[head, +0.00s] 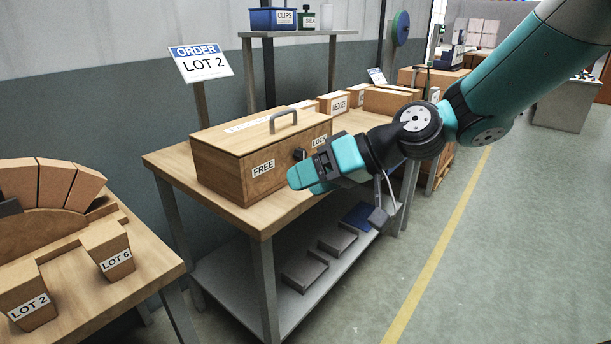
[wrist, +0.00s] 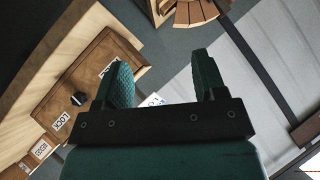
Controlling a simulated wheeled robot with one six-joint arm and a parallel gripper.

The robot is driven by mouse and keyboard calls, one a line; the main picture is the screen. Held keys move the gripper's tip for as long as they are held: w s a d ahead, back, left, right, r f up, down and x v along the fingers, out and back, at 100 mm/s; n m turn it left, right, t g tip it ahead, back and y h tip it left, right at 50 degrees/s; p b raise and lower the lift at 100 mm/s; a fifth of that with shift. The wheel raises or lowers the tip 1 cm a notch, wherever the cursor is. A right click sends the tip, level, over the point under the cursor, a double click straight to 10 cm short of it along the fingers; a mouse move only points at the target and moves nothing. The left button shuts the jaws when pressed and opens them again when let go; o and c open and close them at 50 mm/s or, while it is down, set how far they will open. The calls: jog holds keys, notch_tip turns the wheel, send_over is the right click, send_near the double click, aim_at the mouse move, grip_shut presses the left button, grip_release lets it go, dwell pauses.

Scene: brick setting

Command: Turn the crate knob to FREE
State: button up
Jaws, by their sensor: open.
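The wooden crate (head: 232,170) stands on the wooden bench, its lid with a grey handle (head: 283,119) shut. Its front carries a FREE label (head: 263,168) on the left and a partly hidden LOCK label (head: 319,143) on the right. The small dark knob (head: 299,154) sits between them; which way it points is too small to tell. In the wrist view the knob (wrist: 78,99) shows left of the fingers, near the LOCK label (wrist: 60,120). My gripper (head: 306,182) is open and empty, in front of the crate's right side, apart from the knob.
The bench (head: 170,160) has a lower shelf (head: 222,275) with grey blocks. Boxes (head: 333,102) stand behind the crate. An ORDER LOT 2 sign (head: 200,63) stands behind the bench. Another table (head: 150,262) holds wedge blocks (head: 110,250) at left. The floor at right is clear.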

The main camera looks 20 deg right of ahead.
jog(key=w+d+f+m+t+y+b, duration=0.1)
jog(key=w+d+f+m+t+b, duration=0.2)
jog(key=w+d+f+t, duration=0.45)
jog(key=m+t+h+b, duration=0.1)
jog(key=m+t+b, duration=0.1)
jog(key=m, duration=0.2)
send_near(303, 156)
jog(key=p+x, duration=0.3)
jog(key=x, duration=0.6)
jog(key=shift+w+a, duration=0.15)
jog(key=shift+w, duration=0.25)
jog(key=shift+f, duration=0.1)
jog(key=c, duration=0.9)
